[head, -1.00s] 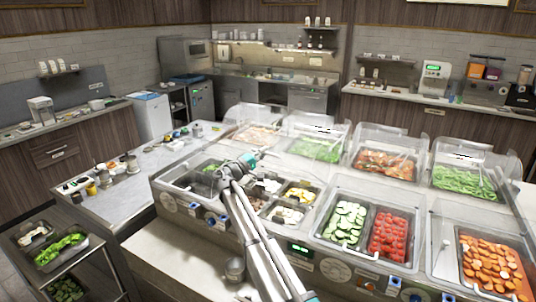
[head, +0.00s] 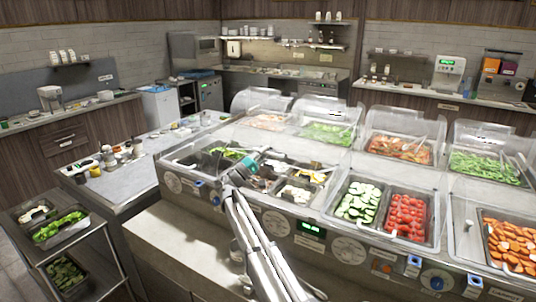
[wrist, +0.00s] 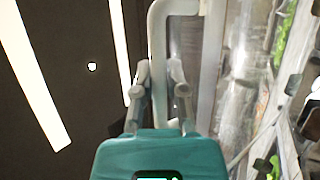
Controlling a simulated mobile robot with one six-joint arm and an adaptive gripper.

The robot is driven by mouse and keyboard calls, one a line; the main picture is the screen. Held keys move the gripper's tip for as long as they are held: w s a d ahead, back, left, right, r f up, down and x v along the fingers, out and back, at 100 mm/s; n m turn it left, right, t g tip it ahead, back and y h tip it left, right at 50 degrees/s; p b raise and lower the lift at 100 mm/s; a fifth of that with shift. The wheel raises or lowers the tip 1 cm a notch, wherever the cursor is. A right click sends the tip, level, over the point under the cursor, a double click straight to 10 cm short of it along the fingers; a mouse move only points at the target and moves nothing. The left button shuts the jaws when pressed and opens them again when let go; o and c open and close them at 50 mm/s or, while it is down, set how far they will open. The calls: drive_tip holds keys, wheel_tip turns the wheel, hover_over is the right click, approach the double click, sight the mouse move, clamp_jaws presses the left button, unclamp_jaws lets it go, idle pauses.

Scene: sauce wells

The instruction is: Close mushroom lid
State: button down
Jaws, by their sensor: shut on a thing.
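My gripper (wrist: 159,80) is shut on a pale grey bar-shaped handle (wrist: 158,42) in the wrist view, with one finger on each side. The handle bends to the right at its top; the lid it belongs to cannot be made out clearly. In the head view my gripper (head: 264,153) is above the small wells at the left part of the counter, with its teal wrist partly hiding them. Pale slices that look like mushrooms (head: 296,192) lie in an uncovered-looking small well just right of my arm. Any clear lid over that well is too faint to tell.
Cucumber slices (head: 358,201) and tomatoes (head: 405,213) fill wells to the right. Clear raised covers (head: 400,122) stand along the counter's back. Knobs (head: 347,250) line its front. A cart with green trays (head: 62,230) stands at the left.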

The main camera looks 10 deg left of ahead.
drive_tip(key=shift+s+a+f+b, duration=0.25)
drive_tip(key=shift+s+f+b, duration=0.25)
drive_tip(key=shift+f+b, duration=1.25)
drive_tip(key=shift+s+a+f+b, duration=0.2)
drive_tip(key=shift+s+f+b, duration=0.35)
drive_tip(key=shift+f+b, duration=1.2)
drive_tip(key=shift+s+a+f+b, duration=0.25)
drive_tip(key=shift+s+f+b, duration=0.25)
drive_tip(key=shift+f+b, duration=1.25)
drive_tip(key=shift+f, duration=0.15)
drive_tip(key=c, duration=0.7)
unclamp_jaws()
drive_tip(key=shift+r+p, duration=0.2)
drive_tip(key=shift+p, duration=0.15)
